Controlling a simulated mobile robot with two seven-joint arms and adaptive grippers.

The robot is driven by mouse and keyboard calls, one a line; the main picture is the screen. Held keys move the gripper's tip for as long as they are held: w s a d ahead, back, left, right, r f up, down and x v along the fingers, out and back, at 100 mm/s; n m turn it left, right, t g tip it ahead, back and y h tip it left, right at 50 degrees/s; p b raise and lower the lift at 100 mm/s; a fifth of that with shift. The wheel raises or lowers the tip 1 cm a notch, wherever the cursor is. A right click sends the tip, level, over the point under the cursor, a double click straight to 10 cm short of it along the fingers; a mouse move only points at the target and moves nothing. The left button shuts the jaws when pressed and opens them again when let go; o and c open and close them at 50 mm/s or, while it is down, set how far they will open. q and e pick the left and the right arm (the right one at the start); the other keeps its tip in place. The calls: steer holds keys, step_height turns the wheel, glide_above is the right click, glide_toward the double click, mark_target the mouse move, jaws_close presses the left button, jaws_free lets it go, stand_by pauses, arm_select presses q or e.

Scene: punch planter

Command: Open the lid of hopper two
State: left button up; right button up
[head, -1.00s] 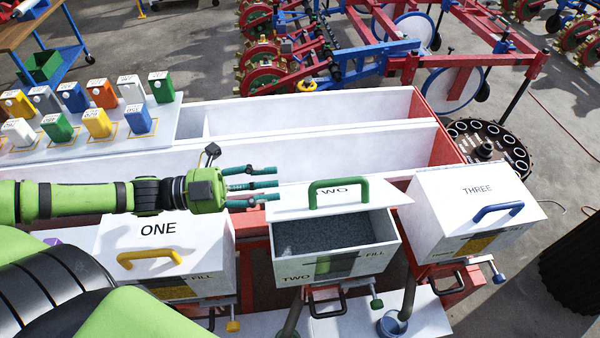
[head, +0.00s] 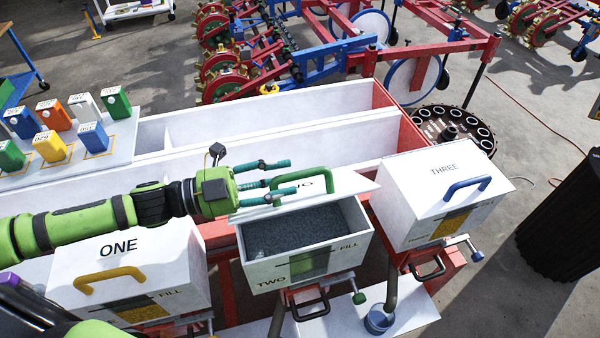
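Hopper two (head: 262,272) is a white box with a dark, granular fill (head: 305,232) showing inside. Its white lid (head: 345,186) is up, tilted back behind the opening, with a green handle (head: 325,172) on it. My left gripper (head: 285,180) comes in from the left over the back of hopper two, its teal fingers spread apart and holding nothing. The fingertips are close to the left side of the green handle and overlap it in view. I cannot tell whether they touch. My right gripper is not in view.
Hopper one (head: 185,270), with a yellow handle, is closed at left. Hopper three (head: 400,215), with a blue handle, is closed at right. Long white troughs (head: 270,145) run behind. A white shelf with coloured containers (head: 55,168) stands at left. A dark ribbed bin (head: 560,225) stands at right.

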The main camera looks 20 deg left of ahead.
mark_target(320, 171)
arm_select(q)
steer(key=p+x, duration=0.1)
steer(key=x, duration=0.1)
steer(key=shift+w+d+r, duration=0.15)
steer(key=shift+w+d, duration=0.05)
steer(key=shift+d, duration=0.1)
steer(key=shift+w+d, duration=0.3)
steer(key=shift+d, duration=0.3)
jaws_close()
